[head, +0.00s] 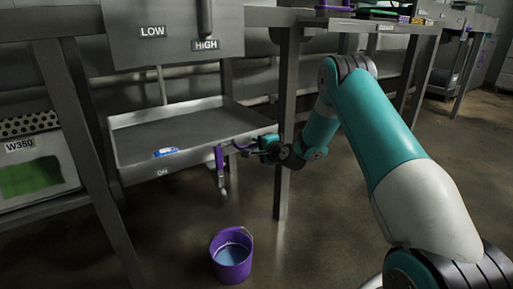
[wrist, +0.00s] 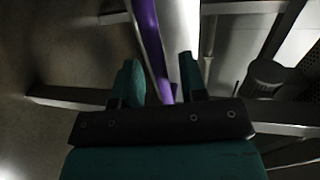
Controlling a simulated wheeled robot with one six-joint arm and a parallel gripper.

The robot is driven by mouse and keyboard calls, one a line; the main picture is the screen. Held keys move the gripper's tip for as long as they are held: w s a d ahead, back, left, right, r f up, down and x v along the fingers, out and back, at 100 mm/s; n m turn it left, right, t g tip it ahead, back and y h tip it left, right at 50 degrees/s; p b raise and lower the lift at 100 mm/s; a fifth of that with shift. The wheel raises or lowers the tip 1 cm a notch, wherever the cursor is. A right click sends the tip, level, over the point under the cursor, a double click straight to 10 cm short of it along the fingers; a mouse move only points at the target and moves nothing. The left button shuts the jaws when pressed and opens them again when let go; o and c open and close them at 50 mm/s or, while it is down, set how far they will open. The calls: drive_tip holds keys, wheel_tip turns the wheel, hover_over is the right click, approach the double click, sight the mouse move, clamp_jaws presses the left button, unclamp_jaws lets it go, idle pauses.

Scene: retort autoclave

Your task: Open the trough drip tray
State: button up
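The trough drip tray (head: 185,128) is a wide, shallow grey metal tray under the bench. A small blue-and-white item (head: 166,152) lies in it. A purple lever (head: 219,160) hangs at its front right corner, and a curved purple bar (head: 241,147) is beside it. My gripper (head: 258,146) is at that right end, close to the curved bar. In the wrist view, my gripper (wrist: 160,68) has its two teal fingers apart, with a purple bar (wrist: 152,45) running between them and gaps showing. Whether a finger touches the bar is unclear.
A purple bucket (head: 231,256) with bluish liquid stands on the floor in front of the tray. A bench leg (head: 286,130) rises close to my gripper. A W350 box (head: 35,165) with a green window is at left.

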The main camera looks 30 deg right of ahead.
drive_tip(key=shift+w+f, duration=0.1)
drive_tip(key=shift+w, duration=0.55)
clamp_jaws()
drive_tip(key=shift+s+a, duration=0.1)
drive_tip(key=shift+a, duration=0.05)
